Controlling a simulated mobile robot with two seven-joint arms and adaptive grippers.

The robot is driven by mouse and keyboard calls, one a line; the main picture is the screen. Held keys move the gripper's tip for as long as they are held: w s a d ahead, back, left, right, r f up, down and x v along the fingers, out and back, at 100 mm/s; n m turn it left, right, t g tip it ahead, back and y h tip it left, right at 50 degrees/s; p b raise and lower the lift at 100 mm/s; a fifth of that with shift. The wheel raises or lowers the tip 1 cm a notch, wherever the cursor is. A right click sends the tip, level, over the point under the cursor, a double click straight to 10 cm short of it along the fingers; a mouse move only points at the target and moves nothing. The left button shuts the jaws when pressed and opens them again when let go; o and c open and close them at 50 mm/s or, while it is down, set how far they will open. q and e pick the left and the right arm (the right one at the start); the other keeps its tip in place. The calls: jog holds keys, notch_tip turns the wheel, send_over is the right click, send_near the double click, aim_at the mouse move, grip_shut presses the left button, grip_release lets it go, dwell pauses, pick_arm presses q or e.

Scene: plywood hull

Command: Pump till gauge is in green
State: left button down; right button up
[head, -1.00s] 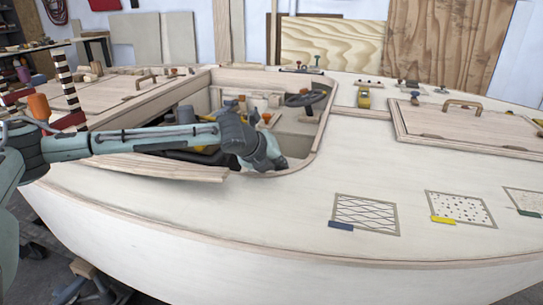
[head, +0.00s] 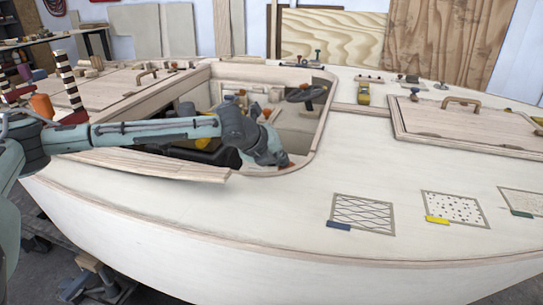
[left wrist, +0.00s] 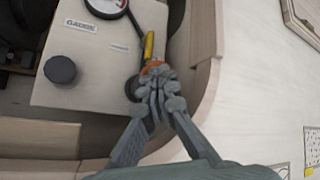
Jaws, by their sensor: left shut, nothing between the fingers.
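The gauge (left wrist: 106,5) is a round dial with a dark rim, cut by the top edge of the left wrist view. Its white face shows some red; the needle reading is not clear. A "GAUGE" label (left wrist: 80,25) is on the pale panel (left wrist: 95,85) beside it. A yellow handle (left wrist: 149,45) with an orange part lies just past my fingertips. My left gripper (left wrist: 158,80) is shut and empty, overlapping or touching the orange part; contact is unclear. In the head view my left gripper (head: 268,155) reaches into the hull's cockpit opening, at its near right corner.
A dark knob (left wrist: 60,69) stands on the panel. The wooden cockpit rim (head: 318,130) curves close around the gripper. A steering wheel (head: 306,93) is at the back of the opening.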

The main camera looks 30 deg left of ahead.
pick_arm(q)
jog(key=r, duration=0.3)
jog(key=shift+d+r, duration=0.25)
jog(key=shift+r, duration=0.15)
jog(key=shift+a+r, duration=0.2)
jog(key=shift+r, duration=0.35)
